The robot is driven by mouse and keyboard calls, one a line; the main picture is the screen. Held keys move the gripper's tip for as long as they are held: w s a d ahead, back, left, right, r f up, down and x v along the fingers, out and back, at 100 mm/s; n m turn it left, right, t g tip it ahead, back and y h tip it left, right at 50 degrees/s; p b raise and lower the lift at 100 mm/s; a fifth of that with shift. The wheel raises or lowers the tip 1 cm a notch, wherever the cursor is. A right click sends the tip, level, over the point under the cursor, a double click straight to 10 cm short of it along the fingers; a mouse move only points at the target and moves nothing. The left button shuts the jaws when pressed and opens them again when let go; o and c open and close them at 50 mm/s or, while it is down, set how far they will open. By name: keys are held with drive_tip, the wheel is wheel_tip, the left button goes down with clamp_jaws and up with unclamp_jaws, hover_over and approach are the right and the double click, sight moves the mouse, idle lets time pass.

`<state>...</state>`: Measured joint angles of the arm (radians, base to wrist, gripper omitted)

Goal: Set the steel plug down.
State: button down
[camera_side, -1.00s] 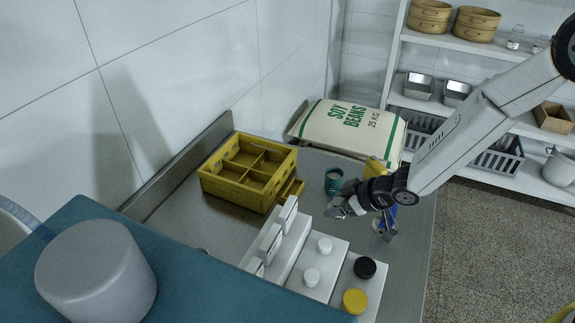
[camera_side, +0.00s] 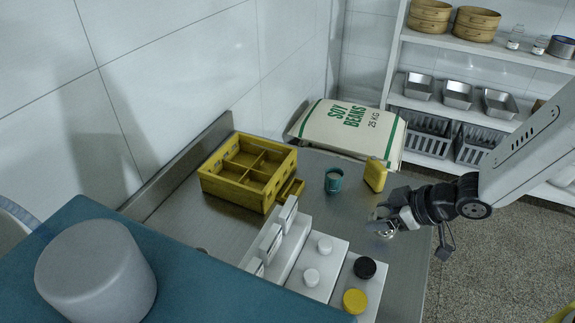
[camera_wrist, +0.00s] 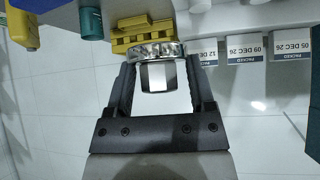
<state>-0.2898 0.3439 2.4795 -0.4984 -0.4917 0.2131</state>
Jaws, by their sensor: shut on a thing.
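The steel plug (camera_wrist: 157,72) is a shiny round piece with a knurled rim, held between the fingertips of my gripper (camera_wrist: 155,80) in the wrist view. In the side view my gripper (camera_side: 384,220) is over the right part of the steel counter (camera_side: 215,222), right of the teal cup. The plug (camera_side: 382,230) shows there only as a small bright piece, partly hidden by the fingers. I cannot tell its exact height over the counter.
A yellow divided crate (camera_side: 207,183), teal cup (camera_side: 333,182), yellow tin (camera_side: 375,175) and soy bean sack (camera_side: 340,130) stand behind. A white stepped stand (camera_side: 285,250) and knobs, black (camera_side: 365,267) and yellow (camera_side: 355,301), are in front. Bare counter lies between cup and stand.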

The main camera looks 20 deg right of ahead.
drive_tip(key=shift+r, duration=0.2)
idle(0.6)
drive_tip(key=shift+r, duration=2.45)
drive_tip(key=shift+w+a+r+n, duration=0.15)
drive_tip(key=shift+w+a, duration=0.25)
drive_tip(key=shift+w, duration=0.05)
drive_tip(key=shift+w+a+r+n, duration=0.1)
drive_tip(key=shift+w+a+n, duration=0.05)
drive_tip(key=shift+w+a, duration=0.25)
drive_tip(key=w+a+r+n+g+y, duration=0.3)
drive_tip(key=w+a+r+n, duration=0.1)
drive_tip(key=w+a, duration=0.8)
drive_tip(key=n+g, duration=0.4)
drive_tip(key=n, duration=0.2)
hover_over(220, 235)
drive_tip(key=d, duration=0.3)
wheel_tip(220, 235, down, 5)
drive_tip(key=shift+y, duration=0.4)
drive_tip(key=shift+a+f, duration=0.15)
drive_tip(key=shift+f, duration=8.55)
drive_tip(key=shift+f, duration=0.1)
